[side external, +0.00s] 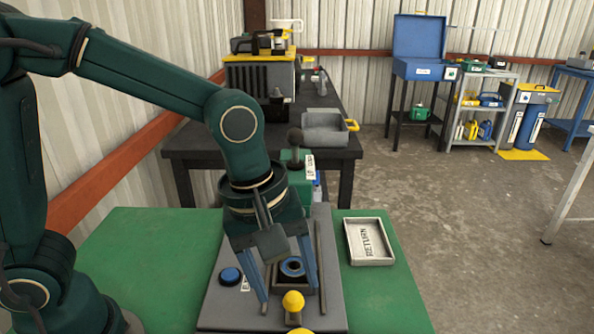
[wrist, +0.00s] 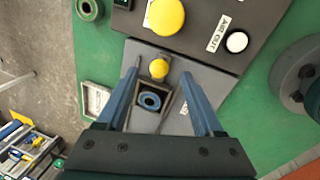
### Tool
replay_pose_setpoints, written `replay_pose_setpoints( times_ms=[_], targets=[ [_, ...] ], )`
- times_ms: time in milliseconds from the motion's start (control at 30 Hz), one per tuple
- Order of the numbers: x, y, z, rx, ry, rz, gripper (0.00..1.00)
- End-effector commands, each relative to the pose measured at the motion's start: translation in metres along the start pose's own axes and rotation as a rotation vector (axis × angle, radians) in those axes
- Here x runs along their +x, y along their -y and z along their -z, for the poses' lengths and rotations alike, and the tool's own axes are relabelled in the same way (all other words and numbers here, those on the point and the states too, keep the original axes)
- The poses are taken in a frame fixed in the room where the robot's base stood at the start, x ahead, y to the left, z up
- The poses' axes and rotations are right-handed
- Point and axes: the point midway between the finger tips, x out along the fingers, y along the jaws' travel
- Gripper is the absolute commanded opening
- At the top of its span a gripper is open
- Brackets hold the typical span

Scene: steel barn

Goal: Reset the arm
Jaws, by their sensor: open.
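My gripper (side external: 292,305) is at the end of my dark green arm, pointing down over the grey panel (side external: 215,312) on the green table. Its two blue fingers are spread apart with nothing held between them; the wrist view shows them too (wrist: 158,74). A blue ring (side external: 292,267) sits in a square grey holder between the fingers in the side view; it also shows in the wrist view (wrist: 150,101). A yellow knob (side external: 293,301) stands close to the fingertips, also in the wrist view (wrist: 159,68). I cannot tell whether a finger touches anything.
A tray marked RETURN (side external: 369,259) lies right of the panel. A blue button (side external: 230,276) is at the panel's left. The wrist view shows a large yellow button (wrist: 165,15), a white button (wrist: 237,41) and a green ring (wrist: 88,9). A dark bench (side external: 340,150) stands behind.

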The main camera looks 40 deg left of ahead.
Motion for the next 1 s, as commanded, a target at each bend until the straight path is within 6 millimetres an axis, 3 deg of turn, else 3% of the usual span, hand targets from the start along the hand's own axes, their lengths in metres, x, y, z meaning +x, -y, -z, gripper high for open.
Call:
replay_pose_setpoints(
  times_ms=[467,633,767,1000],
  targets=[
    [-0.011,0.000,0.003,-0.011,-0.004,-0.006,0.69],
    [-0.035,0.001,0.020,-0.066,-0.040,-0.090,0.69],
    [-0.060,0.019,0.036,-0.021,-0.102,-0.163,0.69],
    [-0.082,0.069,0.050,0.338,-0.270,-0.202,0.69]
  ],
)
